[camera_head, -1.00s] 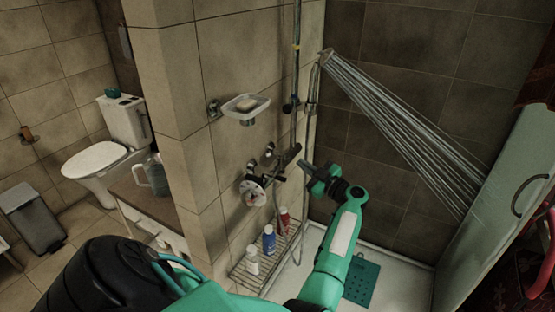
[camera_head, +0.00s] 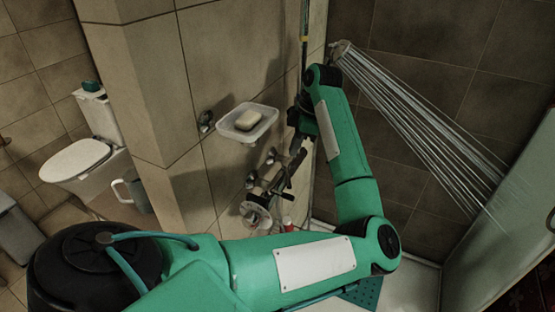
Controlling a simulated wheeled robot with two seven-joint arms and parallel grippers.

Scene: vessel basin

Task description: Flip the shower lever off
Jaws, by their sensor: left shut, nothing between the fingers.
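The chrome shower mixer (camera_head: 266,181) is on the tiled wall, with a round dial (camera_head: 256,215) at its lower left. Its dark lever sticks out to the right, close under my left gripper, and its exact angle is hard to tell. My left gripper (camera_head: 299,143) is shut and empty, pointing down just above the lever end; I cannot tell whether they touch. Water streams from the shower head (camera_head: 343,50) down to the right. My right gripper is not in view.
A soap dish (camera_head: 247,122) with soap juts from the wall left of my gripper. The shower pole (camera_head: 304,28) rises behind my wrist. A glass panel (camera_head: 505,240) stands at right. My arm hides most of the shower floor.

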